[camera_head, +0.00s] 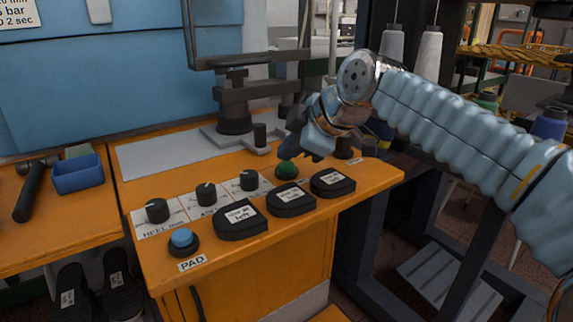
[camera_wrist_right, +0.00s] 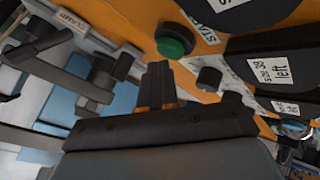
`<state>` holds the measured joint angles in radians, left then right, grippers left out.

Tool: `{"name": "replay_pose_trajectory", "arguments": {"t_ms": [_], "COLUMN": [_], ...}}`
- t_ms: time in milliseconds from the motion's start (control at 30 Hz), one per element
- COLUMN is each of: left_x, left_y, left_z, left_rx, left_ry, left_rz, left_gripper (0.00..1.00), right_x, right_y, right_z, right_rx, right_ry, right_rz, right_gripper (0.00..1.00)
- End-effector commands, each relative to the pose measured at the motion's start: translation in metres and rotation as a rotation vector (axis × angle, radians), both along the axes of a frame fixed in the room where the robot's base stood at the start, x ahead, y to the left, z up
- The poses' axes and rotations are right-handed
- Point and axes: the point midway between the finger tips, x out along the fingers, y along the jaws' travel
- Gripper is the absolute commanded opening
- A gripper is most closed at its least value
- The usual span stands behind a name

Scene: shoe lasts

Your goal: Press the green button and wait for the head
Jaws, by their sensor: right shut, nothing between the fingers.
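The green button (camera_head: 287,169) sits in a dark collar on the orange panel, behind the black pads. In the right wrist view the green button (camera_wrist_right: 174,41) is up and right of my fingertips, next to a label reading roughly "START". My right gripper (camera_head: 312,156) is shut and empty, close above and to the right of the button; its shut fingers show in the right wrist view (camera_wrist_right: 158,72). I see a gap there between fingertips and button. The machine's head (camera_head: 235,100), a dark clamp-like assembly, stands behind on a grey plate. My left gripper is not in view.
Several dark knobs (camera_head: 205,194) and a blue button (camera_head: 181,238) labelled "PAD" line the panel's left. Three black pads (camera_head: 291,200) with size labels lie along the front. A hammer (camera_head: 31,190) and blue bin (camera_head: 78,174) are at far left.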

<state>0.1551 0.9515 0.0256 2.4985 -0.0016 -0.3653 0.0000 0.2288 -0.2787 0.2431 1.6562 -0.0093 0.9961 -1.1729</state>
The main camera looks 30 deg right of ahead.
Motion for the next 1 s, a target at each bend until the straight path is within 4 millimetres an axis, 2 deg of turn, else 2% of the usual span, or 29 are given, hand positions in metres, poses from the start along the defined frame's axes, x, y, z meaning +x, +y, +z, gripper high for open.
{"name": "replay_pose_trajectory", "arguments": {"t_ms": [1000], "left_x": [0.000], "left_y": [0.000], "left_z": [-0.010], "left_rx": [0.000], "left_ry": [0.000], "left_rz": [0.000], "left_gripper": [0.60], "right_x": [0.000], "right_y": [0.000], "right_z": [-0.011], "right_rx": [0.000], "right_ry": [0.001], "right_rz": [0.000], "right_gripper": [0.00]}}
